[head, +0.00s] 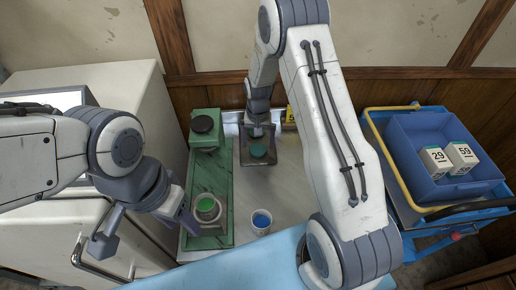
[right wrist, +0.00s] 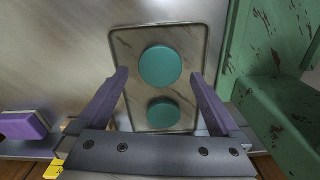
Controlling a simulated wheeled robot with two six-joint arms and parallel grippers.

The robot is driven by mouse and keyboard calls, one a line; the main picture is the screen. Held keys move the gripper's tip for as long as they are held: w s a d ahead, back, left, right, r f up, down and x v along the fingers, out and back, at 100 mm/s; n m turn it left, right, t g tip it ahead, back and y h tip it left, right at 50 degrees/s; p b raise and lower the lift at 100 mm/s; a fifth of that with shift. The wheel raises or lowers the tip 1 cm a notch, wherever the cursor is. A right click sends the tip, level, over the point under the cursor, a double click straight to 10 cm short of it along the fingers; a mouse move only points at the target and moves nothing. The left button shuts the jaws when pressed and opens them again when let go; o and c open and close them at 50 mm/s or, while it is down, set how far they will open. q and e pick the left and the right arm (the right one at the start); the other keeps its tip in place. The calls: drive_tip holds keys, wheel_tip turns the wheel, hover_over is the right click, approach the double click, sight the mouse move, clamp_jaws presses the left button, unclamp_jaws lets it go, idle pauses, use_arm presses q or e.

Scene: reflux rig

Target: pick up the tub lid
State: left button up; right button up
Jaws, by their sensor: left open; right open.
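Two round teal discs, either of which may be the tub lid, sit on a small dark-rimmed tray. In the right wrist view, one disc (right wrist: 160,66) lies farther out and the other (right wrist: 164,114) nearer my gripper's palm. The head view shows one teal disc (head: 257,151) on the tray (head: 258,175); the other seems hidden under my gripper. My right gripper (head: 258,131) is open above the tray, its fingers on either side of the discs, holding nothing. My left gripper (head: 147,228) is open and empty at the left, away from the tray.
A white cup with blue contents (head: 261,221) stands in front of the tray. A green tray (head: 208,242) to the left holds a white ring with a green centre (head: 207,207). A green block (head: 203,141) stands behind. A blue bin (head: 420,172) with two numbered boxes is at right.

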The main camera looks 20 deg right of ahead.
wheel_tip(320, 180, down, 2)
drive_tip(key=c, duration=1.3)
drive_tip(key=shift+o, duration=0.2)
drive_tip(key=shift+r, duration=0.1)
